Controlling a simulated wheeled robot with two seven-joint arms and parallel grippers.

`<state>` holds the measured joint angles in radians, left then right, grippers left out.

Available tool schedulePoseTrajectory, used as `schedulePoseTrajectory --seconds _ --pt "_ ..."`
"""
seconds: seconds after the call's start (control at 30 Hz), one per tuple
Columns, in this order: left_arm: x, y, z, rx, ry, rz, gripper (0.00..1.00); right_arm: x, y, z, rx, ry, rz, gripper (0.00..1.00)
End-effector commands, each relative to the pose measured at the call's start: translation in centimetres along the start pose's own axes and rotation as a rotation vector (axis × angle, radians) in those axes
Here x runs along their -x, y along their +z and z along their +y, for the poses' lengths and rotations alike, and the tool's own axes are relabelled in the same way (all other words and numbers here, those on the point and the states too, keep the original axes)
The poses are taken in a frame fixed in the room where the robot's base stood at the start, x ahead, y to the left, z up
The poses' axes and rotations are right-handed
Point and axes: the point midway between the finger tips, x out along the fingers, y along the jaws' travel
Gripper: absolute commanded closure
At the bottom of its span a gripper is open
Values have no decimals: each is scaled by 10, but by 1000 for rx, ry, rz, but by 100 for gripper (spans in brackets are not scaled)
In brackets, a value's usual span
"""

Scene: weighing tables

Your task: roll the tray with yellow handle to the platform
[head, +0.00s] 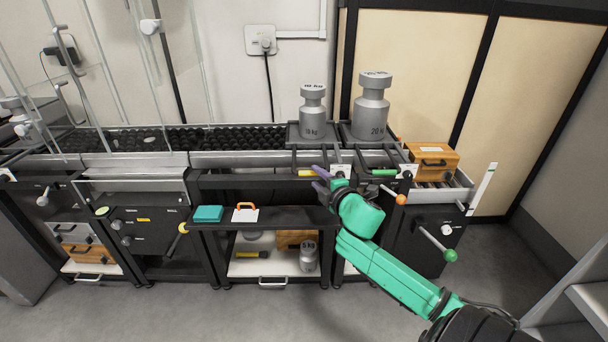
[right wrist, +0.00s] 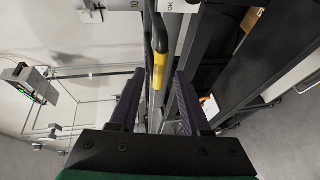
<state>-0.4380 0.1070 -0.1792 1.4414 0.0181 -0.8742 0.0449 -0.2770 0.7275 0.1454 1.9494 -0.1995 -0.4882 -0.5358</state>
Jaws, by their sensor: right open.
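The tray (head: 293,140) with the yellow handle (head: 305,173) stands at the right end of the roller track and carries a grey 10 kg weight (head: 312,112). My right gripper (head: 319,180) is open, its purple fingers close to the yellow handle. In the right wrist view the yellow grip (right wrist: 159,72) of the handle shows between the open fingertips (right wrist: 157,78), with a gap on either side. I cannot tell which surface is the platform; the track runs left toward clear glass panels (head: 105,70). My left gripper is not in view.
Close on the right, another tray with a green handle (head: 383,173) carries a 20 kg weight (head: 371,108). Black rollers (head: 215,138) left of the trays are clear. A wooden box (head: 432,160) stands at the right. A shelf below holds a teal block (head: 208,213).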

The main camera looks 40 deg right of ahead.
Motion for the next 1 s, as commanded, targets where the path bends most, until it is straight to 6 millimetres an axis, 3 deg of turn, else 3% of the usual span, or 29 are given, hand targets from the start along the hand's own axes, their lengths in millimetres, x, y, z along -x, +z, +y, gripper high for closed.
schedulePoseTrajectory --seconds 0.1,0.3,0.67,0.8,1.0 --pt "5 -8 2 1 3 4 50 -28 1 -1 -1 3 -2 53" --pt "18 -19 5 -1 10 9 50 -63 1 -1 -3 1 -2 53" --pt "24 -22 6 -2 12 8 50 -73 0 -1 -1 -1 -1 53" --pt "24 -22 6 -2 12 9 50 -72 0 -1 -1 -2 -1 100" --pt "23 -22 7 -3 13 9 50 -72 0 -1 -2 -2 -1 100"
